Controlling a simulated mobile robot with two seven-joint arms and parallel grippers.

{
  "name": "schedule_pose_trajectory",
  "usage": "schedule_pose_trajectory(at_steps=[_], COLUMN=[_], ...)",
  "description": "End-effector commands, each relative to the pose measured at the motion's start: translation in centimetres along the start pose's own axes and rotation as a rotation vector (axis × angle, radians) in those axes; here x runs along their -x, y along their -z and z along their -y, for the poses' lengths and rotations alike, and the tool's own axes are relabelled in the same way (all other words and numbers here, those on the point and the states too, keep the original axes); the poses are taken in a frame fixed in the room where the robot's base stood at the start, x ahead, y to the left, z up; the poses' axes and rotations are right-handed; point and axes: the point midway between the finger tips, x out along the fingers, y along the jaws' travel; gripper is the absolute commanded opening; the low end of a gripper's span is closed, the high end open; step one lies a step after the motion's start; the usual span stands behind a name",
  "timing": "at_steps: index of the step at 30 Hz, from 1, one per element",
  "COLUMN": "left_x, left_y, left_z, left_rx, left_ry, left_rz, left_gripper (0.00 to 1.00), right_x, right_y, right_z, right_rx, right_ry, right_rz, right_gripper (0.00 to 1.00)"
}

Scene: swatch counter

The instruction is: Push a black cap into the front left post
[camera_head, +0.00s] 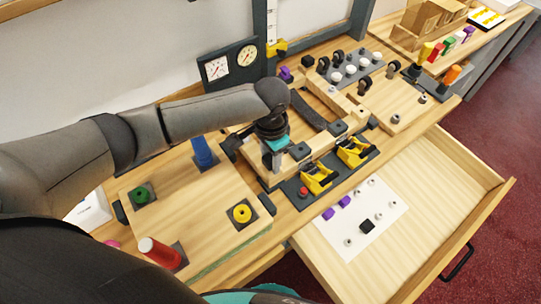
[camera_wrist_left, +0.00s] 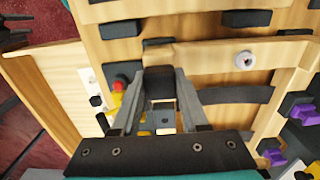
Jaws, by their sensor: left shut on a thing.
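My left gripper (camera_head: 272,160) is low at the front left corner of the wooden frame (camera_head: 318,149). The left wrist view shows its two grey fingers (camera_wrist_left: 160,98) shut on a black cap (camera_wrist_left: 160,82). The cap is at the frame's wood. The front left post is hidden under the cap and fingers, so I cannot tell how far the cap sits in. Other black caps show on the frame in the head view, one close right of the gripper (camera_head: 300,151) and one farther along (camera_head: 338,128). My right gripper is not in view.
Yellow clamps (camera_head: 318,179) stand on a dark tray in front of the frame. A board with a blue peg (camera_head: 203,153) and a red peg (camera_head: 160,252) lies left. An open drawer (camera_head: 430,190) holds a white sheet with small parts. Two gauges (camera_head: 230,62) stand behind.

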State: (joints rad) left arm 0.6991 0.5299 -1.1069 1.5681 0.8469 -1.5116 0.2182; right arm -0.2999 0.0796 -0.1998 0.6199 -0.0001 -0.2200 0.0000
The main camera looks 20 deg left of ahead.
Motion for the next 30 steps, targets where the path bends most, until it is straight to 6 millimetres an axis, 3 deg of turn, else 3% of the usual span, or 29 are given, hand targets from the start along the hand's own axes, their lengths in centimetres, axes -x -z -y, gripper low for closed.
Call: schedule_pose_trajectory(at_steps=[30], left_x=[-0.85], left_y=[-0.01], left_z=[-0.02], left_rx=[0.0], left_ry=[-0.001], left_rz=[0.0], left_gripper=[0.0], right_x=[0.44], right_y=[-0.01], right_z=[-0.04], right_rx=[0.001], right_ry=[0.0], right_rz=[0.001], right_gripper=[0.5])
